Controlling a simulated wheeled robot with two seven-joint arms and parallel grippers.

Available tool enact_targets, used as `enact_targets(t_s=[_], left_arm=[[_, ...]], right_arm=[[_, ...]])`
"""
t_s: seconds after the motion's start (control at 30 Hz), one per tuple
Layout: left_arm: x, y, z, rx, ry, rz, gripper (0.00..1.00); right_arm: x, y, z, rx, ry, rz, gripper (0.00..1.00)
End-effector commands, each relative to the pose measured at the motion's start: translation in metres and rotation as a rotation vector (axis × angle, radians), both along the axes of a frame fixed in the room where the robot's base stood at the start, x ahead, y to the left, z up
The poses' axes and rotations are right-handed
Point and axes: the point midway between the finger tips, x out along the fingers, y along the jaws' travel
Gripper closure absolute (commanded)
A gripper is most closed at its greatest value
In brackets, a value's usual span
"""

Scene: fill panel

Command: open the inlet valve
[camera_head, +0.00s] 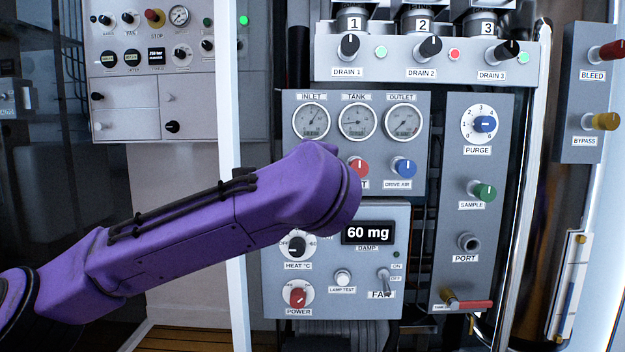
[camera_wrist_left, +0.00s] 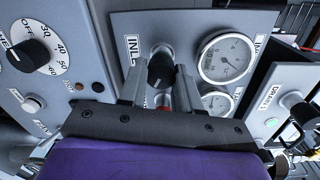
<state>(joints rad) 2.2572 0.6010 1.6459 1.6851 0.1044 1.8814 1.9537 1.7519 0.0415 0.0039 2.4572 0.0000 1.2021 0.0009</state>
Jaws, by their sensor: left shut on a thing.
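In the left wrist view a black knob (camera_wrist_left: 160,71) sits on the grey panel beside a label that begins with INL. The fingers of my left gripper (camera_wrist_left: 160,88) are on both sides of this knob and shut on it. In the head view my purple left arm crosses in front of the panel. It hides the knob and the gripper's fingers there. The INLET gauge (camera_head: 311,121) shows above the arm, at the left of the TANK gauge (camera_head: 357,121). My right gripper is in neither view.
A red knob (camera_head: 358,168) and the blue DRIVE AIR knob (camera_head: 404,167) are close to the right of my arm. Below are the HEAT dial (camera_head: 297,246) and a FAN switch (camera_head: 384,282). DRAIN knobs (camera_head: 430,47) stick out above. The PURGE dial (camera_head: 485,124) is at right.

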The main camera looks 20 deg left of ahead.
Motion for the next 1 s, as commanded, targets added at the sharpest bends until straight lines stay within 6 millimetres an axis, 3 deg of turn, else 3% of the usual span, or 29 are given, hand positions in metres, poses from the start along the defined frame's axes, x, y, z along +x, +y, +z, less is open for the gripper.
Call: enact_targets(t_s=[0.47, 0.5, 0.57, 0.87, 1.0], left_arm=[[0.0, 0.0, 0.001, -0.014, -0.004, 0.001, 0.98], [0.0, 0.0, 0.001, -0.014, -0.004, 0.001, 0.61], [0.0, 0.0, 0.001, -0.014, -0.004, 0.001, 0.43], [-0.001, 0.0, 0.001, -0.013, -0.005, 0.0, 0.43], [-0.02, -0.006, 0.003, -0.012, -0.008, -0.001, 0.43]], right_arm=[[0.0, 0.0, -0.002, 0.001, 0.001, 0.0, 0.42], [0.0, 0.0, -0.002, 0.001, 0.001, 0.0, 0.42], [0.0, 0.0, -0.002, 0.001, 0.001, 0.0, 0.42], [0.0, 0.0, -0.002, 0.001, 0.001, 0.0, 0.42], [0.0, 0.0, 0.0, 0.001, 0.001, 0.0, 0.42]])
